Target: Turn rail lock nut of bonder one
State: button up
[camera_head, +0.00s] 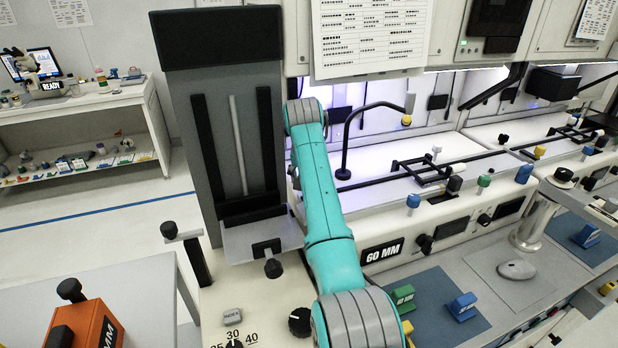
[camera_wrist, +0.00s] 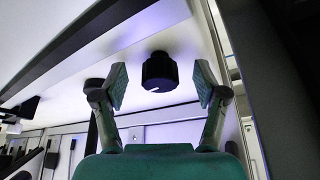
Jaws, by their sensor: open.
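In the wrist view, a black ribbed knob-like nut (camera_wrist: 159,72) with a small white mark sits on a pale panel. I take it for the rail lock nut, though no label shows. My gripper (camera_wrist: 161,88) is open, with one finger on each side of the nut and a visible gap on both sides. Whether the fingertips reach its depth I cannot tell. In the head view my teal arm reaches up beside the grey column of the nearest bonder (camera_head: 225,140). My gripper and this nut are hidden there.
A dark rail (camera_head: 415,172) runs right along the machines, past a bent black lamp arm (camera_head: 347,140) and several coloured knobs. A 60 MM sign (camera_head: 383,252) is on the front. An orange block (camera_head: 88,325) stands lower left. Floor at left is clear.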

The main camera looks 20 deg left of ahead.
jog(key=shift+v, duration=3.45)
jog(key=shift+r, duration=0.1)
jog(key=v, duration=0.7)
jog(key=shift+s, duration=0.3)
